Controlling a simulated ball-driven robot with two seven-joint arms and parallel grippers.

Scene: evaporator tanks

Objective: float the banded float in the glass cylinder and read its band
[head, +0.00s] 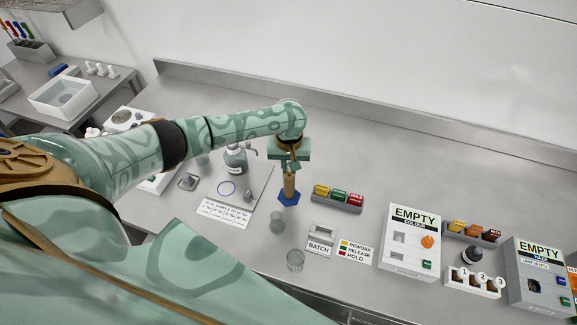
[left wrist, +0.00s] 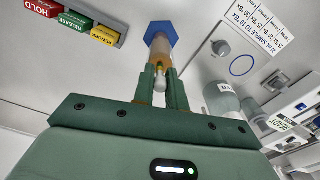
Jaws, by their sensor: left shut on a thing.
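The glass cylinder (head: 289,185) stands upright on its blue six-sided base and holds amber-brown liquid. It also shows in the left wrist view (left wrist: 159,51), beyond the fingertips. My left gripper (head: 290,164) is right above the cylinder, pointing down. In the left wrist view its two green fingers (left wrist: 158,84) are shut on a slim, pale, round-ended piece, which looks like the banded float (left wrist: 158,81). How far the float reaches into the cylinder cannot be told, and its band cannot be read. My right gripper is not in view.
The HOLD, RELEASE and REWORK block (head: 338,197) stands close right of the cylinder. A glass (head: 277,222) and a clear beaker (head: 295,260) stand in front. A grey bottle (head: 236,160) is left. The BATCH stand (head: 320,240) and COLOUR box (head: 410,240) are right.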

